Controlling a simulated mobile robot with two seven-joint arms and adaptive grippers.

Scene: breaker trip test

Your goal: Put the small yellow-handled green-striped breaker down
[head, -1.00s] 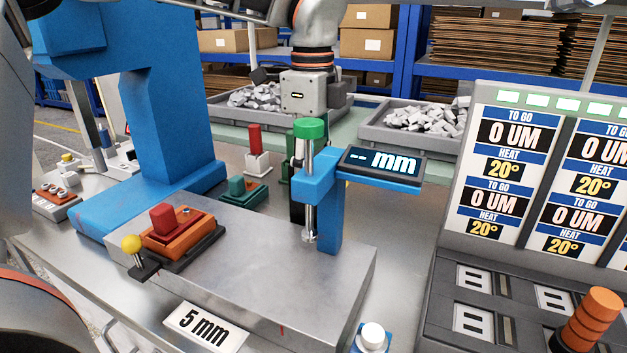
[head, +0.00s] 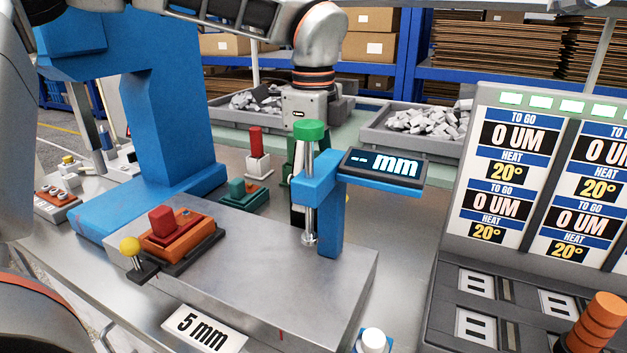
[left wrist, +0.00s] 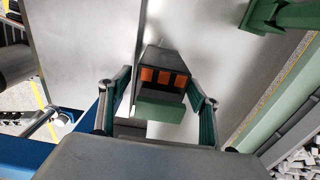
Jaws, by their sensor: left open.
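My left gripper's body (head: 303,104) hangs behind the blue gauge in the head view, and the gauge post partly hides its green fingers. In the left wrist view my left gripper (left wrist: 160,82) is open, with a finger on each side of a dark block with orange squares and a green part (left wrist: 160,105). This looks like the breaker; its stripe and handle are not clear there. A gap shows beside the block. In the head view only a small yellow bit (head: 347,198) shows behind the gauge post, possibly its handle. My right gripper is not in view.
A blue gauge with a "-- mm" display (head: 382,167) stands on a metal block (head: 280,265). An orange breaker with a yellow knob (head: 177,240) sits on that block. A green breaker (head: 243,193) and a red-handled white one (head: 257,150) stand behind. A display panel (head: 520,190) is at right.

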